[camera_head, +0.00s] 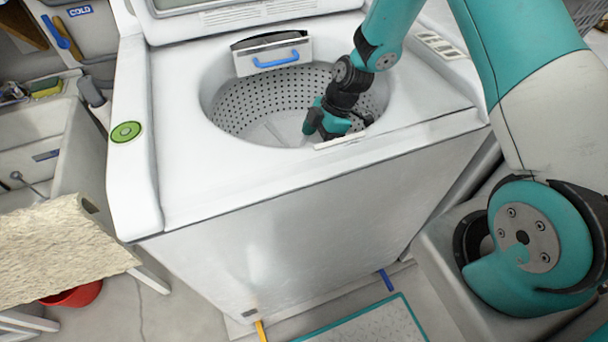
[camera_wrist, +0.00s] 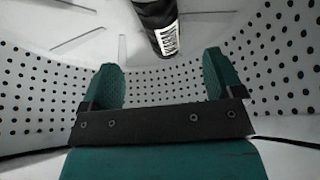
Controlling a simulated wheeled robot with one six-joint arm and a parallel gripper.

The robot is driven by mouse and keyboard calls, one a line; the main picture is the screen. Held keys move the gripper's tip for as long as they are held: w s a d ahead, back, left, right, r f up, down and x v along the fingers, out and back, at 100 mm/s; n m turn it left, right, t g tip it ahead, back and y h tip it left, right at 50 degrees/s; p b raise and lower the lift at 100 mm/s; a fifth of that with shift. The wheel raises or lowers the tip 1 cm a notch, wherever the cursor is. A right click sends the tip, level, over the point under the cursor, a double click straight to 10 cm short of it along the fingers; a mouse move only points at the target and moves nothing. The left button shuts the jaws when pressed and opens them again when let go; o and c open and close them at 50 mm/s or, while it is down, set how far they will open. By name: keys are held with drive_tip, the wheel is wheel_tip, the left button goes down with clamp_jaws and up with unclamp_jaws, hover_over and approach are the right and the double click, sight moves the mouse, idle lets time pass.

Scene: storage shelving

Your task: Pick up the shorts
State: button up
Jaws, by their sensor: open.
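My gripper (camera_head: 325,122) reaches down into the round opening of a white top-loading washing machine (camera_head: 270,215). In the wrist view my gripper (camera_wrist: 162,72) has its two teal fingers spread apart with nothing between them. Beyond the fingers, at the top of the wrist view, is a dark rounded object (camera_wrist: 154,22) with a white lettered patch. It is cut off by the frame edge, and I cannot tell whether it is the shorts. No shorts can be clearly made out in the head view, where the near part of the drum is hidden.
The perforated drum wall (camera_wrist: 285,65) surrounds my gripper closely. The washer's raised lid (camera_head: 250,14) stands behind the opening. A blue-handled piece (camera_head: 275,60) sits at the back rim. A beige textured surface (camera_head: 60,245) is at the left, above a red bowl (camera_head: 75,296).

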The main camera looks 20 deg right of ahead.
drive_tip(key=x, duration=0.1)
drive_tip(key=b+x, duration=0.1)
drive_tip(key=x, duration=0.1)
drive_tip(key=shift+d+f+b, duration=0.25)
drive_tip(key=shift+f+b, duration=0.05)
drive_tip(key=shift+f, duration=0.05)
drive_tip(key=b+x, duration=0.3)
drive_tip(key=x, duration=0.2)
drive_tip(key=shift+a, duration=0.1)
drive_tip(key=shift+r, duration=0.15)
drive_tip(key=c, duration=1.1)
